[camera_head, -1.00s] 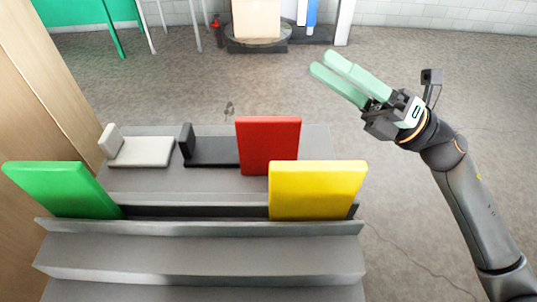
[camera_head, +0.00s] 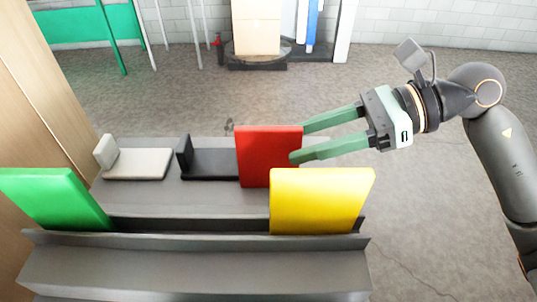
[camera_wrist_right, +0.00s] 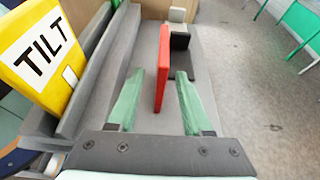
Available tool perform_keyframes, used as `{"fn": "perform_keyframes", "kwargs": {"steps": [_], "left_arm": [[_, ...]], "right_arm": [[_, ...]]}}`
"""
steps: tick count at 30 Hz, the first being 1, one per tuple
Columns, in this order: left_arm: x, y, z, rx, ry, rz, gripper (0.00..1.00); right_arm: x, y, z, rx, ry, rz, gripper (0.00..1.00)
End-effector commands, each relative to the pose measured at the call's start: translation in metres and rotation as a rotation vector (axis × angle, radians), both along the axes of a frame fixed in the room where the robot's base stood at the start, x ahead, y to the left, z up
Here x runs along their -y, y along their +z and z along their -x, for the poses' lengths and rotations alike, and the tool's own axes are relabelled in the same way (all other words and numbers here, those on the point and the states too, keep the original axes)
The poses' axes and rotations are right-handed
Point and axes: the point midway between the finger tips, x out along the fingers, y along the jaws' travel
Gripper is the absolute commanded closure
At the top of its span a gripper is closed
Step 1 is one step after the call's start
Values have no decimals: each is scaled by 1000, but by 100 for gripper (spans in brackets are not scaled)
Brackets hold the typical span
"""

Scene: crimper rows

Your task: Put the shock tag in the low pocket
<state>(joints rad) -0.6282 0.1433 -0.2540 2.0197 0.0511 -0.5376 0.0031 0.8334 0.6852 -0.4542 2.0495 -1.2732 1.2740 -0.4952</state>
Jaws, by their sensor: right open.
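A red tag (camera_head: 268,157) stands upright on the rear level of a grey stepped rack (camera_head: 190,266). It also shows edge-on in the right wrist view (camera_wrist_right: 163,65). Its lettering is not visible, so I cannot tell whether it is the shock tag. A yellow tag (camera_head: 320,202), reading "TILT" in the wrist view (camera_wrist_right: 42,52), and a green tag (camera_head: 54,200) lean in the rack's long slot. My right gripper (camera_head: 298,143) is open, its green fingers either side of the red tag's right part, apparently not closed on it. Which pocket is low is unclear.
A pale L-shaped piece (camera_head: 140,163) and a black L-shaped piece (camera_head: 209,163) sit left of the red tag on the rear level. A wooden panel (camera_head: 40,110) borders the left. The floor right of the rack is clear.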

Motion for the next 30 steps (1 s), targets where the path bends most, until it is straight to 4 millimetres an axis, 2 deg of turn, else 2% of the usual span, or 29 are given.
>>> {"fn": "perform_keyframes", "kwargs": {"steps": [5, 15, 23, 26, 30], "left_arm": [[0, 1, -1, 1, -1, 0, 100], [1, 4, 0, 0, -1, 1, 100], [1, 3, 0, 0, -1, 1, 100], [1, 3, 0, 0, -1, 1, 100], [1, 3, 0, -1, -1, 0, 100]], "right_arm": [[-12, -5, 0, -1, 2, -2, 50], [-51, -27, -2, -1, 2, -2, 50], [-55, -29, -3, 0, 0, -2, 50], [-55, -29, -3, 0, 0, -2, 58], [-55, -29, -3, 0, 0, -2, 74]]}}
